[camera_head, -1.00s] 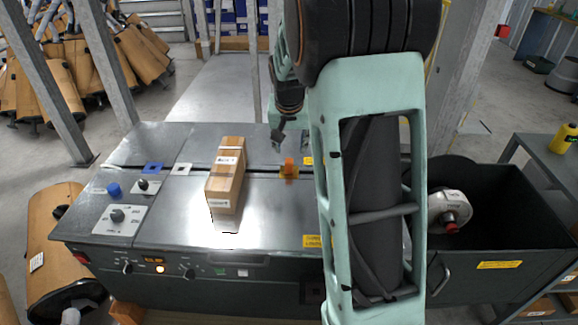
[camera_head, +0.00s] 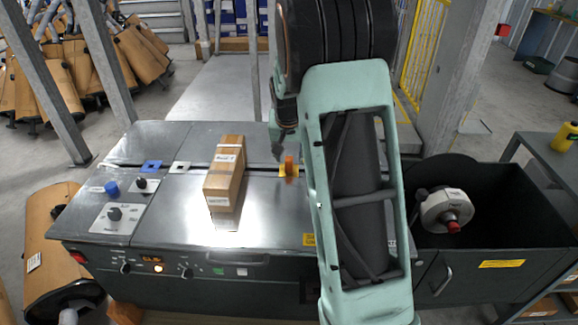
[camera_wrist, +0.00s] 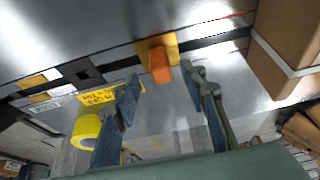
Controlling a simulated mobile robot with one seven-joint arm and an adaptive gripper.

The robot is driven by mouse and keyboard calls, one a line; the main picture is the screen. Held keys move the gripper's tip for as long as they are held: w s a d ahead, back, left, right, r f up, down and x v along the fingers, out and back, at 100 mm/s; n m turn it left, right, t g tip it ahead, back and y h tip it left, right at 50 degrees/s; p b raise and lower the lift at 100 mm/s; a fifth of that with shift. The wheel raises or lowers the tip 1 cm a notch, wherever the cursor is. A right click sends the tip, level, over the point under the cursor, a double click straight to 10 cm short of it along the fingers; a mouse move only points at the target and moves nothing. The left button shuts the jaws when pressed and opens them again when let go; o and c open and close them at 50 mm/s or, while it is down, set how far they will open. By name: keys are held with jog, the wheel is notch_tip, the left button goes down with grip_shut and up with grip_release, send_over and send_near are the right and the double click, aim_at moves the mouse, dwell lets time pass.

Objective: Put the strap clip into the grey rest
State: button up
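The strap clip looks like a small orange block (camera_head: 289,167), standing on a yellow plate (camera_head: 283,174) over the dark slot in the grey bench top. In the wrist view the orange block (camera_wrist: 159,65) is just beyond my fingertips, roughly in line with the gap between them. My gripper (camera_wrist: 158,82) is open and empty, its two fingers apart. In the head view my gripper (camera_head: 282,148) is just above and behind the block. A dark grey square plate (camera_wrist: 80,72) on the slot is probably the grey rest; my arm hides it in the head view.
A cardboard box (camera_head: 225,174) stands left of the block. A pale plate (camera_head: 180,168) and a blue plate (camera_head: 152,166) lie farther left, near knobs. A dark bin (camera_head: 500,240) with a metal canister (camera_head: 446,211) is at right.

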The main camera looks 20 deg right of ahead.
aim_at(289, 159)
jog(key=x, duration=0.4)
jog(key=shift+a+b, duration=0.1)
jog(key=shift+b, duration=0.25)
jog(key=shift+r, duration=0.1)
grip_shut()
jog(key=shift+r, duration=0.1)
jog(key=shift+r, duration=0.65)
jog(key=s+a+r+p, duration=0.3)
jog(key=s+a+r, duration=0.5)
jog(key=s+r, duration=0.3)
jog(key=shift+a+r, duration=0.25)
jog(key=shift+a, duration=0.05)
